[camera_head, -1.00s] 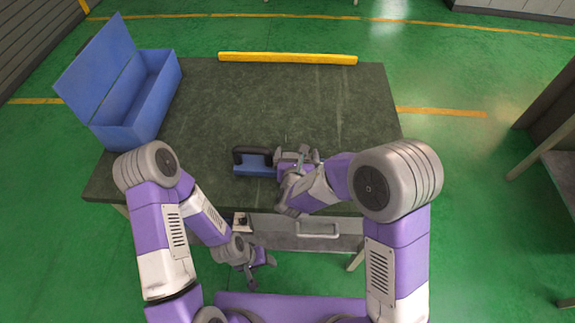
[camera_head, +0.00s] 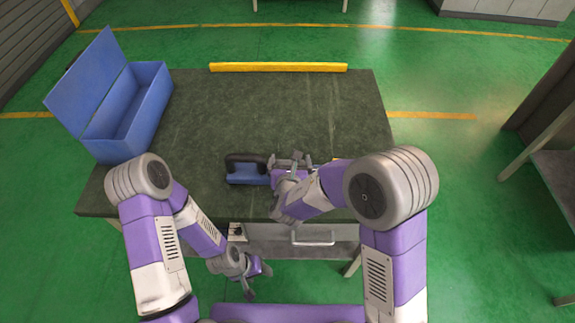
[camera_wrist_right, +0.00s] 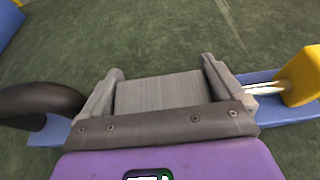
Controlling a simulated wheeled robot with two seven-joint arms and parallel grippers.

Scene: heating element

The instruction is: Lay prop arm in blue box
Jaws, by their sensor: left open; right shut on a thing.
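The blue box (camera_head: 152,106) stands at the table's far left corner with its lid (camera_head: 84,82) swung up and open. A blue tool (camera_head: 246,178) with a black arched handle (camera_head: 240,160) lies low over the table near the front edge. In the right wrist view, a grey block (camera_wrist_right: 160,92), a metal rod and a yellow end piece (camera_wrist_right: 300,78) show along its blue base. My right gripper (camera_head: 292,160) is shut around its middle; whether it touches the table is unclear. My left gripper (camera_head: 256,281) is open and empty, below the front edge. I cannot tell which thing is the prop arm.
A long yellow bar (camera_head: 278,67) lies along the table's back edge. The dark green tabletop (camera_head: 250,115) is clear between it and the tool. A drawer with a handle (camera_head: 312,239) sits under the front edge.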

